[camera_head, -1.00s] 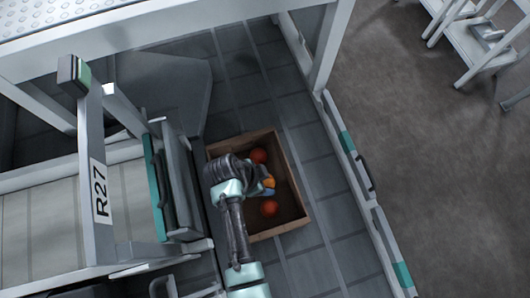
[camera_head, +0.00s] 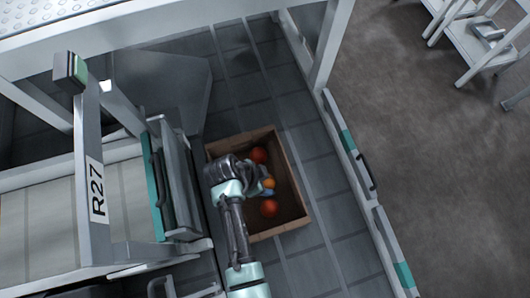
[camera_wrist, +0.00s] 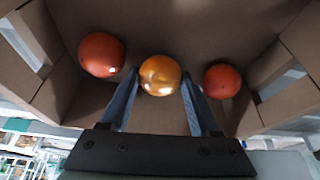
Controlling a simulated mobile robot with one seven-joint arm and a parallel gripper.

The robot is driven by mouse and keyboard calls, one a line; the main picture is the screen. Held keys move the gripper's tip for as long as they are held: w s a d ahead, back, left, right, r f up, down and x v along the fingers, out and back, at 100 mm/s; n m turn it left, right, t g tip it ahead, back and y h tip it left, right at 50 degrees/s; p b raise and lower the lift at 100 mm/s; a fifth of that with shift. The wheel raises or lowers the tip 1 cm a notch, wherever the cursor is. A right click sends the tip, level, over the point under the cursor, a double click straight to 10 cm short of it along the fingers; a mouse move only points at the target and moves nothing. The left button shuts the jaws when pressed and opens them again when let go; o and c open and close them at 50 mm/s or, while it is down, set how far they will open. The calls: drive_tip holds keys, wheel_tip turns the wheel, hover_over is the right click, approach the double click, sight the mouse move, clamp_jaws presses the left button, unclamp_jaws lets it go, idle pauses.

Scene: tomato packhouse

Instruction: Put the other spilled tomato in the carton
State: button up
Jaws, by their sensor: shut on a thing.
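An orange tomato (camera_wrist: 160,75) is between the two blue fingers of my gripper (camera_wrist: 160,88), which is shut on it. In the head view the orange tomato (camera_head: 268,183) shows at the tip of my gripper (camera_head: 264,187), over the inside of the brown carton (camera_head: 292,190). Two red tomatoes are in the carton, one toward the back (camera_head: 259,155) and one toward the front (camera_head: 268,208). In the wrist view they show to the left (camera_wrist: 101,54) and right (camera_wrist: 222,80) of the held one. I cannot tell whether the held tomato touches the carton floor.
The carton stands on a grey slatted conveyor (camera_head: 338,258). A white side rail with teal parts (camera_head: 402,272) runs along the right. Grey floor lies beyond it.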

drive_tip(key=shift+f+b, duration=0.3)
drive_tip(key=shift+f, duration=0.1)
drive_tip(key=o, duration=1)
drive_tip(key=c, duration=0.3)
drive_tip(key=shift+c, duration=0.2)
wheel_tip(320, 180, up, 7)
drive_tip(key=p, duration=0.7)
